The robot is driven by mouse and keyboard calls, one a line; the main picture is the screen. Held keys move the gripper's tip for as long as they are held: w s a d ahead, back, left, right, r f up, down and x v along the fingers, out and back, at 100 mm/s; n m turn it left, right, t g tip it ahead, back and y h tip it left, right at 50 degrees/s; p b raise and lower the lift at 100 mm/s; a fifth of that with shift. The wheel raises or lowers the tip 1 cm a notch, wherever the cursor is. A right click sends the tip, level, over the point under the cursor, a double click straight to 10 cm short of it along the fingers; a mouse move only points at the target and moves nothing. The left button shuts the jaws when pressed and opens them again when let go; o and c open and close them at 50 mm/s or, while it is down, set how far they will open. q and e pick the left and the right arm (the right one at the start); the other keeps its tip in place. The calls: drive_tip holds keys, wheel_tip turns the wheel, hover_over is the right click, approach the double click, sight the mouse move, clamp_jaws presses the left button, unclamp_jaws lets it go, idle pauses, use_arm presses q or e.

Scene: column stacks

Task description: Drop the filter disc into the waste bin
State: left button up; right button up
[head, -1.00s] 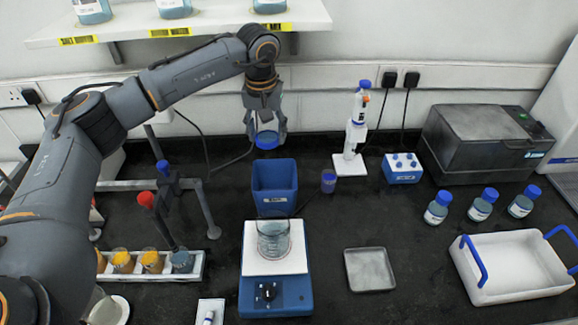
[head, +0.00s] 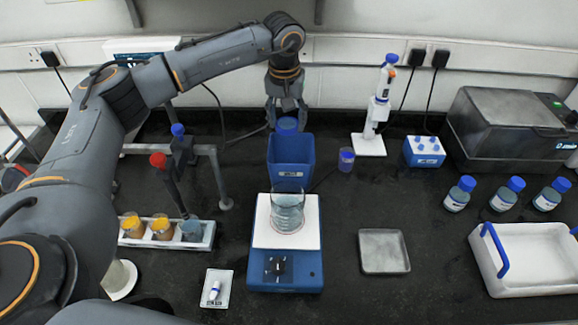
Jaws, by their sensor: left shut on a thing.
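My left gripper (head: 286,112) reaches down at the back of the bench, over the waste bin. It is shut on the blue round filter disc (head: 287,125). The disc is at the mouth of the blue waste bin (head: 291,178), near its back rim. I cannot tell whether its lower edge is below the rim. The bin stands upright behind the hotplate, with a white label on its front. My right gripper is not in view.
A beaker (head: 287,210) stands on the blue hotplate (head: 285,270) in front of the bin. A small blue cup (head: 346,159) and a pipette stand (head: 369,144) are to the right. A clamp stand (head: 217,170) and a rack of jars (head: 195,245) are left.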

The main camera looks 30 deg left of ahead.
use_arm(q)
drive_tip(key=o, duration=0.9)
drive_tip(key=shift+o, duration=0.2)
drive_tip(key=shift+r, duration=0.15)
wheel_tip(320, 180, up, 12)
drive_tip(key=s, duration=0.1)
drive_tip(key=shift+s+d, duration=0.2)
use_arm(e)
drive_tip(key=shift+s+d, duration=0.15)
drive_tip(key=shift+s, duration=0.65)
use_arm(q)
drive_tip(key=shift+f, duration=0.2)
